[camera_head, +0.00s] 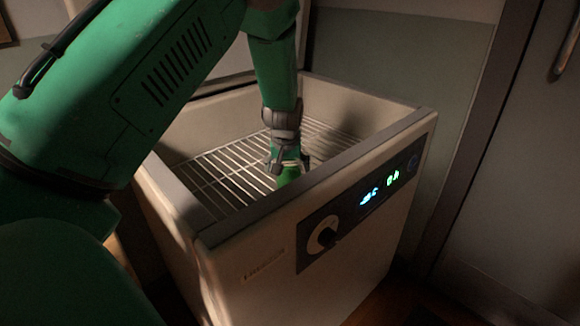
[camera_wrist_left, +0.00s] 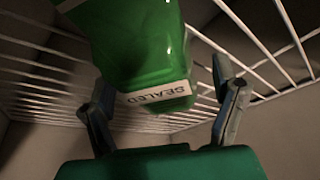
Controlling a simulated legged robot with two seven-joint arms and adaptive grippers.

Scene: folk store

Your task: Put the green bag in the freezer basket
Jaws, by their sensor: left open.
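The green bag (camera_wrist_left: 150,50) fills the upper middle of the left wrist view, with a white "SEALED" label facing me. In the head view only a small green part of the bag (camera_head: 289,175) shows below my left gripper (camera_head: 288,160), inside the freezer. My left gripper also shows in the left wrist view (camera_wrist_left: 165,100), its fingers spread to either side of the bag's labelled end. The freezer basket (camera_head: 225,172) is a white wire rack inside the open freezer, and its bars show behind the bag. Whether the bag rests on the wires is hard to tell. My right gripper is not in view.
The freezer (camera_head: 310,265) is a pale chest with raised rims around the basket. Its front carries a dial (camera_head: 325,233) and a lit display. A door (camera_head: 520,170) stands at the right. The basket's left part is bare.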

